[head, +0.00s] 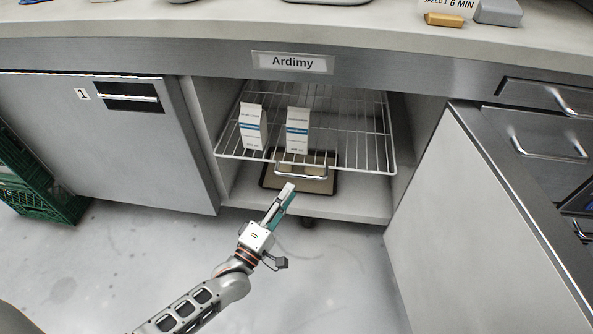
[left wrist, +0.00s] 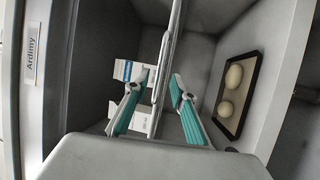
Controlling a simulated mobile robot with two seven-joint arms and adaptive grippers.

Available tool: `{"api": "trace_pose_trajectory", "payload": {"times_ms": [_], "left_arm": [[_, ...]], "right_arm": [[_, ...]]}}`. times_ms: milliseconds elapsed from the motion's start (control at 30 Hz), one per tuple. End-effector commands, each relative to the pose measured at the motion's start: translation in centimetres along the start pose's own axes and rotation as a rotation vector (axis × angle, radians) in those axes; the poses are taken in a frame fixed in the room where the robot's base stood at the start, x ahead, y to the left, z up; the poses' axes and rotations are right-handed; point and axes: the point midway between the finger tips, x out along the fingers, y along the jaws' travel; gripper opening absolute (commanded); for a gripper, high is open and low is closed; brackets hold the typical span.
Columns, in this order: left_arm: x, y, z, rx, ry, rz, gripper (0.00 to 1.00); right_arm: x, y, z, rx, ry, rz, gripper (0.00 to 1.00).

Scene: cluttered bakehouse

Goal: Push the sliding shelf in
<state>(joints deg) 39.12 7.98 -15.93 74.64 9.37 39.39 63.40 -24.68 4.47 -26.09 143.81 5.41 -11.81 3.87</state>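The sliding shelf (head: 345,140) is a white wire rack in the open cabinet bay under the counter. It is pulled partly out, with a bar handle (head: 301,173) at its front edge. Two white and blue cartons (head: 252,127) (head: 297,130) stand on it. My left gripper (head: 286,190) is just in front of the handle. In the left wrist view the shelf shows nearly edge-on (left wrist: 166,55), between the spread fingers of my left gripper (left wrist: 161,84). The fingers are open; I cannot tell whether they touch the handle. My right gripper is not in view.
A dark-rimmed tray (head: 268,182) with round dough pieces lies on the cabinet floor below the shelf. Green crates (head: 40,185) stand far left. The floor in front is clear.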

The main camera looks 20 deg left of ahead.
Motion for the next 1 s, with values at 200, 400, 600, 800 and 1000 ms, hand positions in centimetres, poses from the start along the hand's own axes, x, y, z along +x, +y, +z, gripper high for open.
{"api": "trace_pose_trajectory", "payload": {"times_ms": [200,400,600,800,1000], "left_arm": [[2.9,-0.2,0.0,0.000,0.001,-0.001,0.25],[5.8,-0.3,0.0,-0.001,0.001,-0.002,0.25],[7.2,-0.1,0.0,0.000,0.000,-0.001,0.25],[7.4,0.0,0.0,0.000,0.000,0.001,0.25],[7.4,0.0,0.0,0.000,0.000,0.001,0.00]], "right_arm": [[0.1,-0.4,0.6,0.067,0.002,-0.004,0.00],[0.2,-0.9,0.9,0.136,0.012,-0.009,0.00],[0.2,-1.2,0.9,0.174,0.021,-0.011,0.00],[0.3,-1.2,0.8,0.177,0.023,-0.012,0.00],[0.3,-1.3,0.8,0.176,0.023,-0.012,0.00]]}}
